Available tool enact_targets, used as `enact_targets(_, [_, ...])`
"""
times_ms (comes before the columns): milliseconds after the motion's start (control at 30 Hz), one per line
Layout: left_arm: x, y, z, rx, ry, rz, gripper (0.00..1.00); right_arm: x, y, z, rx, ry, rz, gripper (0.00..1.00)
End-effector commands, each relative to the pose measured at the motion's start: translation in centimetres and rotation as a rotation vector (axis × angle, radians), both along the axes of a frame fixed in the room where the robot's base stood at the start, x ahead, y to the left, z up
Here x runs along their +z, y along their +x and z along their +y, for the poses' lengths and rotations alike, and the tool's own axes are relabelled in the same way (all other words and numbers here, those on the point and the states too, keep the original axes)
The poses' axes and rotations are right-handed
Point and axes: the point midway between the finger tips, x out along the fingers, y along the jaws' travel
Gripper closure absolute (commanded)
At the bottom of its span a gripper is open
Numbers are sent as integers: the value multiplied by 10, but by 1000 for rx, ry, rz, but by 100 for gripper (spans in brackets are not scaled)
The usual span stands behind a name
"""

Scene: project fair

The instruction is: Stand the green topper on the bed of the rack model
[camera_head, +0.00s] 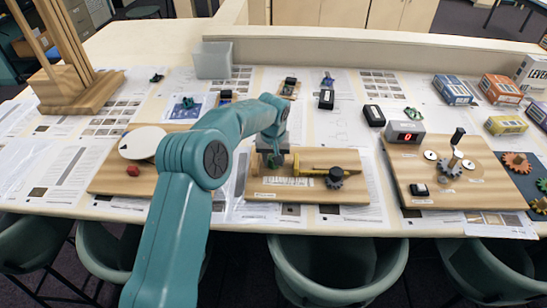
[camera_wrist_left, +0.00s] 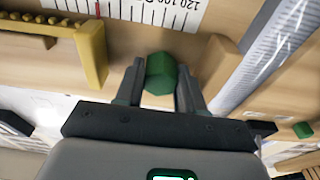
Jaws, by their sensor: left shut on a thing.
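The green topper (camera_wrist_left: 160,73), a small faceted block, sits between the two fingers of my left gripper (camera_wrist_left: 159,82) in the left wrist view. The fingers are shut on it. In the head view my left gripper (camera_head: 273,158) is over the left part of the rack model's wooden board (camera_head: 262,188). The yellow rack (camera_head: 312,171) and a dark gear (camera_head: 334,178) are to its right. The yellow rack (camera_wrist_left: 90,55) and a printed scale (camera_wrist_left: 140,10) also show in the wrist view. Whether the topper touches the board is unclear. My right gripper is out of view.
A board with a white disc (camera_head: 143,143) lies to the left. A board with a red display (camera_head: 405,132) lies to the right. Boxes (camera_head: 452,90) stand at the back right. A wooden block (camera_wrist_left: 218,65) stands close beside my left gripper's fingers. Chairs line the front edge.

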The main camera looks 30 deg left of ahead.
Motion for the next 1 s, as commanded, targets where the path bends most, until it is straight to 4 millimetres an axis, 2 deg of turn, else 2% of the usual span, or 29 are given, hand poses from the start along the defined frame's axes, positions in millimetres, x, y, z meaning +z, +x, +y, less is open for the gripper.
enact_targets(367, [-6, 0, 0, 0, 0, -1, 90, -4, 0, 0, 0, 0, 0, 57])
enact_targets(400, [-6, 0, 0, 0, 0, -1, 58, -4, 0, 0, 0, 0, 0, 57])
enact_targets(433, [-5, 0, 0, 0, 1, -2, 51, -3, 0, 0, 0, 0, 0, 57])
enact_targets(667, [-5, 0, 0, 0, 0, -1, 51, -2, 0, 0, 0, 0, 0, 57])
enact_targets(800, [2, 0, 0, 0, 1, -3, 51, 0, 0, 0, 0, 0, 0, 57])
enact_targets(867, [10, -1, 0, 0, 1, -4, 51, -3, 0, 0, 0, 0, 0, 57])
enact_targets(1000, [40, -4, -2, 1, 2, -7, 51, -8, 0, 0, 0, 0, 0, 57])
